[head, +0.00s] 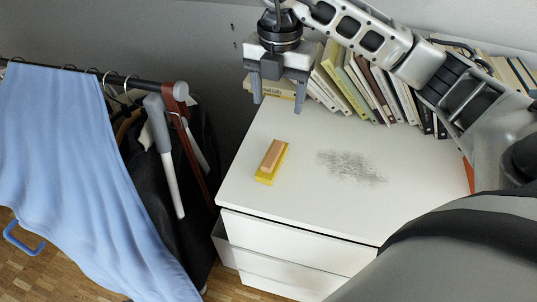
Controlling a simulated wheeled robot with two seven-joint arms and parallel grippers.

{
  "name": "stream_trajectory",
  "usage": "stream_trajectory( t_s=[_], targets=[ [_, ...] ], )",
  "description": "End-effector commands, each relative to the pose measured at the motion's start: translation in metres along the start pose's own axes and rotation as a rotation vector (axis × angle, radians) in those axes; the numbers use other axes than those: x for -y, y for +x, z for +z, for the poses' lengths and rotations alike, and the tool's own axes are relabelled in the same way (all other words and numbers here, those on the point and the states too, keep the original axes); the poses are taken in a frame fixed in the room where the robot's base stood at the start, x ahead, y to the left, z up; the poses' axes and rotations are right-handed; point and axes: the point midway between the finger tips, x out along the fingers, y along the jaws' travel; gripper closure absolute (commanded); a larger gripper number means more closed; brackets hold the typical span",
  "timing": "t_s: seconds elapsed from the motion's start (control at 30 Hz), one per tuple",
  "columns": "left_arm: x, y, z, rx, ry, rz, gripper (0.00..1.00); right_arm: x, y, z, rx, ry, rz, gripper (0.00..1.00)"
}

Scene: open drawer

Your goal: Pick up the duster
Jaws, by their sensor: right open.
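The duster (271,160) is a small block with a tan top and a yellow base. It lies on the white top of the drawer cabinet (300,199), near its left edge. A grey smudge of dust (351,167) is on the white top, to the right of the duster. My right gripper (278,99) hangs above the back left part of the cabinet top, fingers down. It is open and empty, behind the duster in the picture and apart from it. My left gripper is not in view.
A row of books (375,88) stands along the back of the cabinet top, close to my right gripper and under my right arm. A clothes rack (152,88) with a blue cloth (75,150) and dark garments stands to the left. The cabinet top around the duster is clear.

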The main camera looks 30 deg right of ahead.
Motion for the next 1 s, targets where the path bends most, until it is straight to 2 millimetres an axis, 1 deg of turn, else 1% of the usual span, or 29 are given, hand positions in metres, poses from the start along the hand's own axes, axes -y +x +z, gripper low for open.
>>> stream_trajectory(
  t_s=[0.2, 0.3, 0.4, 0.5, 0.67, 0.77, 0.9, 1.0],
  targets=[
    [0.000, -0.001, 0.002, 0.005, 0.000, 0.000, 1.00, 0.002, 0.046, -0.001, -0.003, 0.000, -0.008, 0.36],
    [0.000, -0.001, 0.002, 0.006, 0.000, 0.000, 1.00, 0.001, 0.067, -0.001, -0.003, -0.001, -0.007, 0.36],
    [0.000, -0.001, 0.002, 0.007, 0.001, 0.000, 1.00, 0.000, 0.084, -0.001, -0.003, -0.002, -0.004, 0.36],
    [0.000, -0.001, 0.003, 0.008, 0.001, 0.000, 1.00, 0.000, 0.095, -0.001, -0.004, -0.002, -0.003, 0.36],
    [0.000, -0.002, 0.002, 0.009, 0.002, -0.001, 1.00, 0.000, 0.104, -0.002, -0.003, -0.004, -0.003, 0.36],
    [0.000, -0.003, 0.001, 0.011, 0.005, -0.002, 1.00, -0.002, 0.116, -0.003, -0.005, -0.004, -0.004, 0.36],
    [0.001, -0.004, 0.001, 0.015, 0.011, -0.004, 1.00, -0.004, 0.139, -0.004, -0.005, -0.003, -0.003, 0.36],
    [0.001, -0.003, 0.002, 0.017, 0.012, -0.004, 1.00, -0.004, 0.149, -0.004, -0.005, -0.003, -0.001, 0.36]
  ],
)
